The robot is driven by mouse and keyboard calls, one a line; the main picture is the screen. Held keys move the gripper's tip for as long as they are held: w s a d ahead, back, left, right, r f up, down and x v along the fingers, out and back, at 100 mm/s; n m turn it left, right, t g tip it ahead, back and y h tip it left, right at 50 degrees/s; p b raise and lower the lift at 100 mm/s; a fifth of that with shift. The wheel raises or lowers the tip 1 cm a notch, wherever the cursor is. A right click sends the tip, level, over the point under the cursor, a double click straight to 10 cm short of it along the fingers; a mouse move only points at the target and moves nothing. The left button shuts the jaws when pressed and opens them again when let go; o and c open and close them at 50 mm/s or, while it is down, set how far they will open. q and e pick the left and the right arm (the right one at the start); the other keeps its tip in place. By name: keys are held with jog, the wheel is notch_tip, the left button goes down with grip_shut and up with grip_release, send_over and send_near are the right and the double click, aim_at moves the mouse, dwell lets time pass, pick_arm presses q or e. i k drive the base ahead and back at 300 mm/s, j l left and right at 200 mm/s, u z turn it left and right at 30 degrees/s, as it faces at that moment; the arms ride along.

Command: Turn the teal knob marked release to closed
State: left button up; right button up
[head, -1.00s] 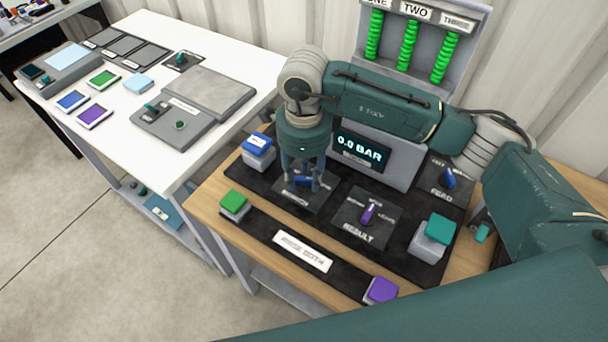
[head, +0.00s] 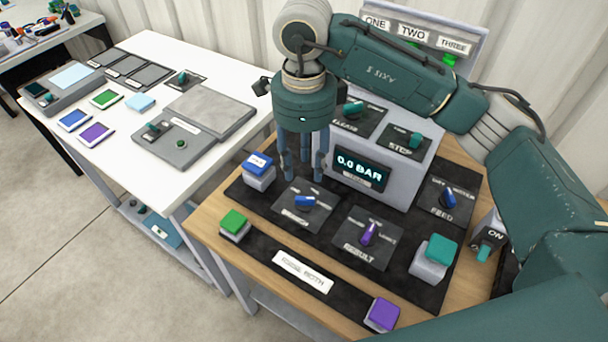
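The teal release knob (head: 352,109) is on the upper left of the grey console's top, on a dark plate whose label is partly hidden by my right arm. Its handle lies roughly sideways; I cannot read its position marks. My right gripper (head: 303,176) points down, in front of and to the left of that knob, above the blue knob. Its fingers are apart with nothing between them. My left gripper is not in view.
The display (head: 361,169) reads 0.0 BAR. Below are a blue knob (head: 305,201), a purple result knob (head: 369,233) and a blue feed knob (head: 448,198). Coloured buttons edge the black mat. A white table (head: 150,55) stands left.

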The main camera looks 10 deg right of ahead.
aim_at(352, 111)
jog(key=k, duration=1.5)
